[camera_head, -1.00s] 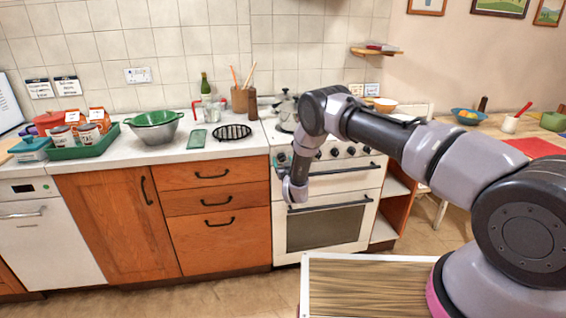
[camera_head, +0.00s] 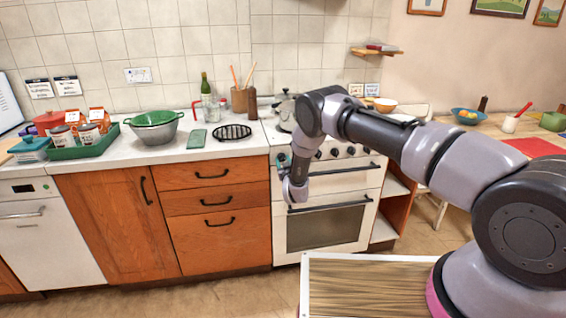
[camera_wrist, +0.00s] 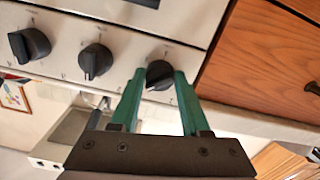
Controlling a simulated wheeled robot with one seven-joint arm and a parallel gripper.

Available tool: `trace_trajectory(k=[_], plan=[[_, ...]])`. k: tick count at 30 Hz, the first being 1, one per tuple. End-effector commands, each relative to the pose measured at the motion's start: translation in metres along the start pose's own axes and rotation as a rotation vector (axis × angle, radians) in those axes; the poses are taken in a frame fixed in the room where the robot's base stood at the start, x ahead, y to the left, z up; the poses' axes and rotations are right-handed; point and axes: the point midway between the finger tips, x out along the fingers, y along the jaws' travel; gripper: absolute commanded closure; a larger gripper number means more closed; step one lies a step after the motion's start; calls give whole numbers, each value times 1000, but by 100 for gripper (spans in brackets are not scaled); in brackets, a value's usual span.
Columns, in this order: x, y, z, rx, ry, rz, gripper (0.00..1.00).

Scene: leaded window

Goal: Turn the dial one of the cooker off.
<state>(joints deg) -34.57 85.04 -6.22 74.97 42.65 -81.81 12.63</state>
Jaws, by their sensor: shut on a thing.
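The white cooker (camera_head: 325,228) stands right of the wooden drawers, with black dials along its front panel. In the wrist view, which looks upside down, the end dial (camera_wrist: 159,75) nearest the wooden drawers sits between the green fingers of my gripper (camera_wrist: 158,82). My gripper is shut on this dial, its fingers on either side of it. The dial's ridge looks tilted off the upright. Two more black dials, a middle one (camera_wrist: 95,61) and a farther one (camera_wrist: 29,45), show beside it. In the head view my wrist largely hides the held dial.
A steel pot (camera_head: 285,112) stands on the hob. Wooden drawers (camera_head: 215,200) adjoin the cooker on the left. An oven handle (camera_head: 330,203) crosses the front below the dials.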

Motion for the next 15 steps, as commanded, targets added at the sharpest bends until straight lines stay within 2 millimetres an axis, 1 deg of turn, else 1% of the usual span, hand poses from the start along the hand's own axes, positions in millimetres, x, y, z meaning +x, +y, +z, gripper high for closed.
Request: trace_trajectory(k=[15], plan=[[0,-1,-1,-479,2,-3,100]])
